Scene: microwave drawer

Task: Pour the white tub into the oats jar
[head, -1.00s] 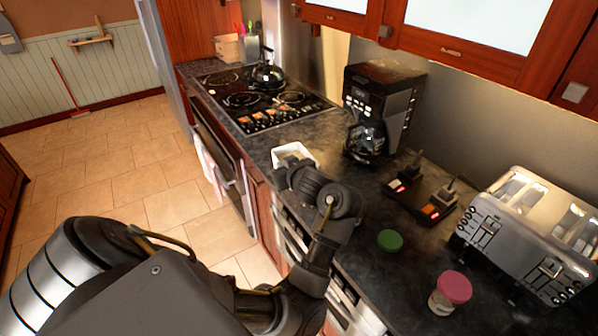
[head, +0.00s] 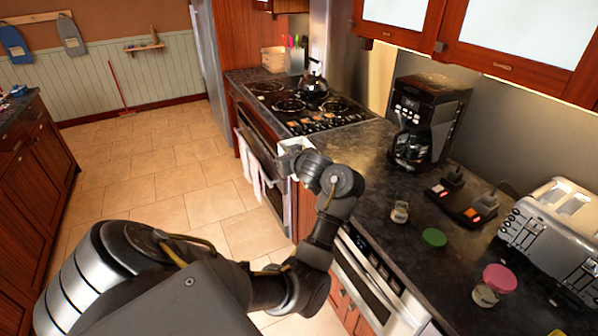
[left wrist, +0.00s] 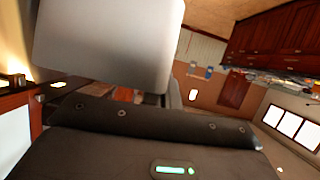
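The white tub (head: 292,148) is at the end of my left arm, by the counter's front edge near the oven. It also fills the upper part of the left wrist view (left wrist: 110,45), close to the gripper body. My left gripper (head: 300,153) appears shut on it; the fingertips are hidden. A small clear jar without a lid (head: 400,212) stands on the counter beside a green lid (head: 434,238) lying flat. No label is readable, so I cannot tell which holds oats. My right gripper is out of view.
A coffee maker (head: 428,118) stands behind the open jar. A dark device with red lights (head: 465,205) and a toaster (head: 555,235) stand to the right. The stove with a kettle (head: 313,85) is beyond.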

